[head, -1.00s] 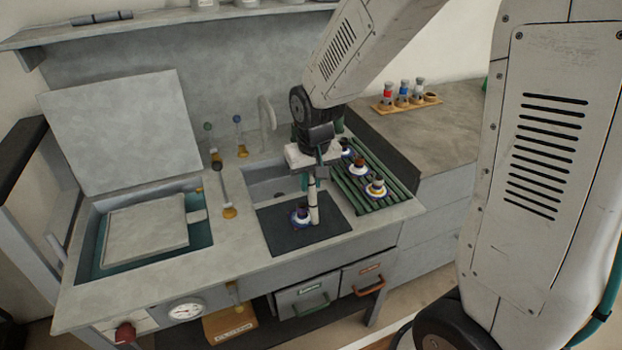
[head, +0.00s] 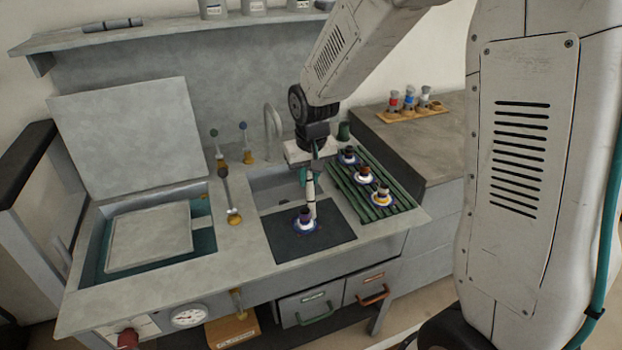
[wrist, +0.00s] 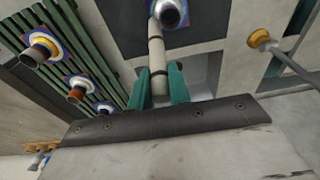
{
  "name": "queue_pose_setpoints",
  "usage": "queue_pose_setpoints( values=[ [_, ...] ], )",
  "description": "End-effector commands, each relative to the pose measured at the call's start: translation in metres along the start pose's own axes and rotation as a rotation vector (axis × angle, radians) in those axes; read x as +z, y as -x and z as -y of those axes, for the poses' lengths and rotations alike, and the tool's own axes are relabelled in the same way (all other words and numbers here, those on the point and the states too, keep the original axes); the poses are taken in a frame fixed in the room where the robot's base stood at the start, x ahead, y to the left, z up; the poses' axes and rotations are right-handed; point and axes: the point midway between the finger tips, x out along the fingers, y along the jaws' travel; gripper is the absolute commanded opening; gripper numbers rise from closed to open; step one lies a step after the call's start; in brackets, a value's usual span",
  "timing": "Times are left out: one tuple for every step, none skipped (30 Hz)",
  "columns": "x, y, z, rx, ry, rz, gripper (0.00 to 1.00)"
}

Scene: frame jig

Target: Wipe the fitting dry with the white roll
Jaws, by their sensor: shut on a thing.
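My gripper (head: 309,180) is shut on the white roll (head: 311,192), which hangs down nearly upright. The roll has dark bands and also shows between the green fingers of my gripper (wrist: 160,88) in the wrist view (wrist: 156,55). The fitting (head: 305,219), with a dark purple top and a white and blue base, stands on the dark mat (head: 285,245). The roll's lower end is just behind and right of the fitting. In the wrist view the roll's end meets the edge of the fitting (wrist: 171,12); I cannot tell whether they touch.
Three similar fittings stand on the green slatted rack (head: 398,209) at right. The sink (head: 268,193) and tap (head: 273,128) lie behind the mat. A brush-like tool (head: 229,198) stands left of it. An open basin with a raised lid (head: 130,130) is further left.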

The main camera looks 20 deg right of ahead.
Motion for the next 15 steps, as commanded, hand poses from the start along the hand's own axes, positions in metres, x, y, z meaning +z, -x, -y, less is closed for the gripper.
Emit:
queue_pose_setpoints(
  values=[
    [-0.003,-0.001,0.000,0.000,0.000,0.000,0.00],
    [-0.004,-0.001,0.000,0.000,0.000,0.000,0.00],
    [-0.005,-0.001,0.000,0.000,0.000,0.000,0.00],
    [-0.006,-0.001,0.000,0.000,0.000,0.000,0.00],
    [-0.006,-0.001,0.000,0.000,0.000,0.000,0.00],
    [-0.006,-0.001,0.000,0.000,0.000,0.000,0.00],
    [-0.006,-0.001,0.000,0.000,0.000,0.000,0.00],
    [-0.005,-0.001,0.000,0.000,0.000,0.000,0.00],
    [-0.003,-0.001,0.000,0.000,0.000,0.000,0.00],
    [-0.002,-0.001,0.000,0.000,0.000,0.000,0.00],
    [-0.001,-0.001,0.000,0.000,0.000,0.000,0.00],
    [0.001,0.000,0.000,0.000,0.000,0.000,0.00],
    [0.003,0.000,0.000,0.000,0.000,0.000,0.00],
    [0.005,0.000,0.000,0.000,0.000,0.000,0.00],
    [0.008,0.000,0.000,0.000,0.000,0.000,0.00]
  ],
)
